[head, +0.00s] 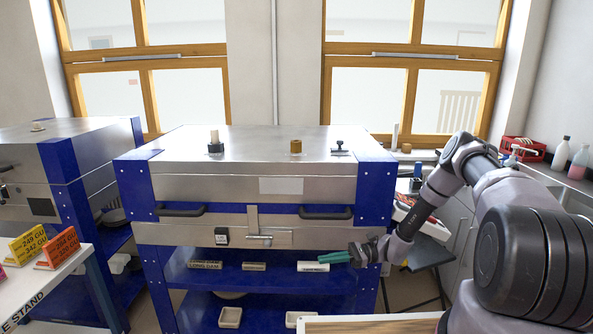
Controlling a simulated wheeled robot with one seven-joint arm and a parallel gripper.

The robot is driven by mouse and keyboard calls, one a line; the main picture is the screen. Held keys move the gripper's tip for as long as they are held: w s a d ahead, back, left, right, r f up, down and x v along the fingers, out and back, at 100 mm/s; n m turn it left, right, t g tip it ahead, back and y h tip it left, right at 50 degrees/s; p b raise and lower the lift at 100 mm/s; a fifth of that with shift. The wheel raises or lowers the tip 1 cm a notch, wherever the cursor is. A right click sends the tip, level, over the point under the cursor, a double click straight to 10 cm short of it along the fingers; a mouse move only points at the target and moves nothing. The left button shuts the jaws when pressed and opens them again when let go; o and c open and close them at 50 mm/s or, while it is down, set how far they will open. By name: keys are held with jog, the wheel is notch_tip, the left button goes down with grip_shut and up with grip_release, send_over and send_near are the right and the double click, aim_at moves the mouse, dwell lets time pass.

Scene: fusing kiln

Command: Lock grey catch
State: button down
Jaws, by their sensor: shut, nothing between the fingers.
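The grey catch (254,222) is on the front of the silver and blue kiln (180,185), at the middle of the seam under the lid. A vertical strip hangs from the lid, and a short horizontal bar sits at its lower end. Whether the bar engages the strip is too small to tell. The lid (230,190) looks down. My gripper (324,258), with green fingers, is shut and empty. It is to the right of and lower than the catch, in front of the kiln's lower front, pointing left, apart from the catch.
A blue shelf (240,278) with labels lies below. A second kiln (60,150) and a white stand (45,290) are at left. A wooden-edged board (370,325) is in front.

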jog(key=s+d+r+n+h, duration=0.1)
jog(key=d+r+n+h, duration=0.25)
jog(key=r, duration=0.75)
jog(key=s+d+r+n+t+h, duration=0.15)
jog(key=r+h, duration=0.25)
jog(key=r, duration=0.6)
jog(key=s+d+r+n+g+h, duration=0.1)
jog(key=d+r+n+h, duration=0.2)
jog(key=r, duration=0.8)
jog(key=s+d+r+n+t+h, duration=0.1)
jog(key=s+d+r+t+h, duration=0.1)
jog(key=s+r, duration=0.7)
jog(key=s+d+r+n+t+h, duration=0.1)
jog(key=s+d+r+t+h, duration=0.2)
jog(key=s+d+r+t, duration=0.2)
jog(key=s+r+t, duration=0.2)
jog(key=s+r, duration=0.2)
jog(key=s, duration=0.1)
jog(key=shift+t, duration=0.25)
